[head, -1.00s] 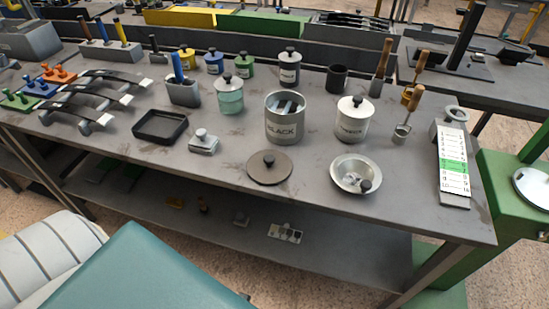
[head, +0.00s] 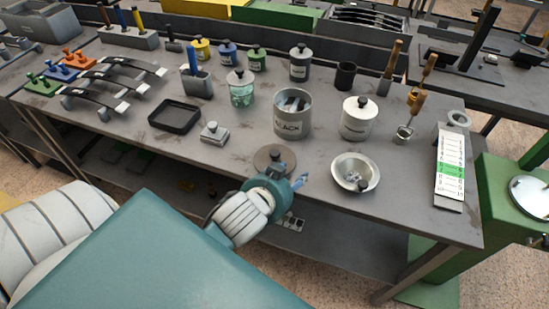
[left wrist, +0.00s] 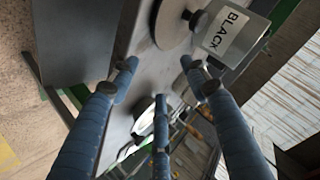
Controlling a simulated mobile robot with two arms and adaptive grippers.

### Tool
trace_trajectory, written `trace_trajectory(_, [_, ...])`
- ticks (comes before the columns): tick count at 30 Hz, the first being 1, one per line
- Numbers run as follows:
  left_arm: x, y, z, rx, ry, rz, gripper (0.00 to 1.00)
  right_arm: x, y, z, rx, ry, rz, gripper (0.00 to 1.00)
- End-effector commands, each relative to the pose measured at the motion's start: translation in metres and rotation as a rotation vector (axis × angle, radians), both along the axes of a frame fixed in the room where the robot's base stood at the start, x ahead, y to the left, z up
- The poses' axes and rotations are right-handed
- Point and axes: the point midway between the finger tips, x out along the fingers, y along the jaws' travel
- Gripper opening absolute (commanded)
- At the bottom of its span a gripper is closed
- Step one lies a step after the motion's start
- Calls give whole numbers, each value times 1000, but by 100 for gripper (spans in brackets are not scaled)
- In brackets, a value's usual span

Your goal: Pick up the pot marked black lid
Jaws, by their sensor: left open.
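The pot marked BLACK (head: 292,118) stands upright and uncovered on the grey workbench, with dark and light pieces inside. Its round grey-brown lid (head: 268,155) with a dark knob lies flat on the bench in front of it. In the head view my left gripper (head: 298,184) is at the bench's front edge, hiding part of the lid. In the left wrist view my left gripper's blue fingers (left wrist: 158,78) are spread and empty. The lid (left wrist: 172,24) shows beyond them at the top, beside the pot (left wrist: 232,32). My right gripper is not in view.
A metal bowl (head: 340,170) is right of the lid, and a white lidded pot (head: 359,124) is behind it. A small grey block with a knob (head: 214,134) and a black tray (head: 160,115) are to the left.

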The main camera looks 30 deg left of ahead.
Motion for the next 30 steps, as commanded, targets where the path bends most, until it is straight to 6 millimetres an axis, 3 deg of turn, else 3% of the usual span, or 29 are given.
trace_trajectory(1, [20,0,19,47,-78,-32,46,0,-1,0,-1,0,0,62])
trace_trajectory(5, [65,-7,75,181,-293,-125,46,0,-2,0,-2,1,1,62])
trace_trajectory(10, [111,-39,171,429,-632,-300,46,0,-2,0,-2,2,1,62])
trace_trajectory(13, [122,-81,236,651,-886,-462,46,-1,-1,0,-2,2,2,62])
trace_trajectory(15, [118,-121,273,842,-1074,-611,46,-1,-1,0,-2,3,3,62])
trace_trajectory(17, [107,-156,290,1014,-1219,-754,46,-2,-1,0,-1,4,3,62])
trace_trajectory(20, [84,-204,285,1307,-1412,-1025,46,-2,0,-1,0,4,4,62])
trace_trajectory(22, [71,-222,260,1509,-1500,-1241,46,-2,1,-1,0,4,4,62])
trace_trajectory(25, [62,-216,205,1778,-1539,-1600,46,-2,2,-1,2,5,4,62])
trace_trajectory(27, [63,-187,164,1936,-1492,-1882,46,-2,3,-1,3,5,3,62])
trace_trajectory(28, [65,-169,148,-1946,1417,1963,46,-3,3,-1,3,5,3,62])
trace_trajectory(30, [70,-117,117,-1800,1140,1998,46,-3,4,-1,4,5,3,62])
